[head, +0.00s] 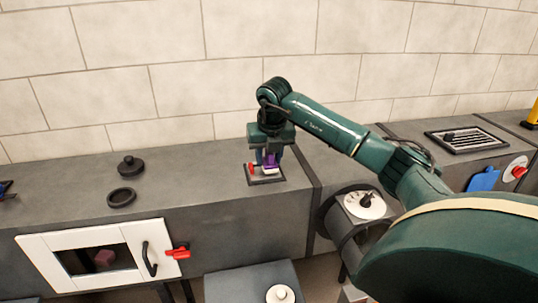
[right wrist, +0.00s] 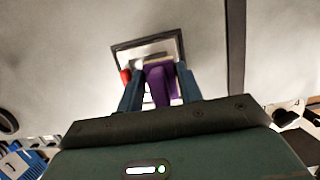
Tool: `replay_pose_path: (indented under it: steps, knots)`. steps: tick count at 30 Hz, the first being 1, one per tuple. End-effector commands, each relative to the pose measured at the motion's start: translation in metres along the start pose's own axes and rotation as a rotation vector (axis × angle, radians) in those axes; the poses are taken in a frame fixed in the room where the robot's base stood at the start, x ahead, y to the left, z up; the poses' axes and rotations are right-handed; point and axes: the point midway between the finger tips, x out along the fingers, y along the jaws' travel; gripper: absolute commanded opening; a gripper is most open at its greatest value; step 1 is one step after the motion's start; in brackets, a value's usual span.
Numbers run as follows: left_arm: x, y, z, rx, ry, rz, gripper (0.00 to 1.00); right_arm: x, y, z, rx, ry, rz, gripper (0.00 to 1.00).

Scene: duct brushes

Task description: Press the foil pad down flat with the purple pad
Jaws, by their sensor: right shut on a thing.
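My right gripper (head: 268,160) is over the counter near its front edge, pointing down. Its fingers (right wrist: 160,84) are shut on the purple pad (right wrist: 159,78), which also shows between them in the head view. Below is a dark square frame (right wrist: 180,44) lying flat on the counter. A pale, shiny surface inside it looks like the foil pad (right wrist: 143,51); the purple pad and fingers hide its near part. I cannot tell whether the purple pad touches the foil. My left gripper is not in view.
A small red piece (right wrist: 126,76) is beside the left finger, at the frame. A dark knobbed lid (head: 130,166) and a dark ring (head: 121,198) lie on the counter to the left. A white-framed door (head: 100,236) is below. A tiled wall (head: 150,50) stands behind.

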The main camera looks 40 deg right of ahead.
Motion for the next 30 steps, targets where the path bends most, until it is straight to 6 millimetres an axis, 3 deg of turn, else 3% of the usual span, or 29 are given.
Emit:
replay_pose_path:
  steps: [30]
  knots:
    - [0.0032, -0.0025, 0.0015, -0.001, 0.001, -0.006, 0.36, 0.0039, -0.0001, -0.0010, 0.000, 0.000, 0.000, 0.17]
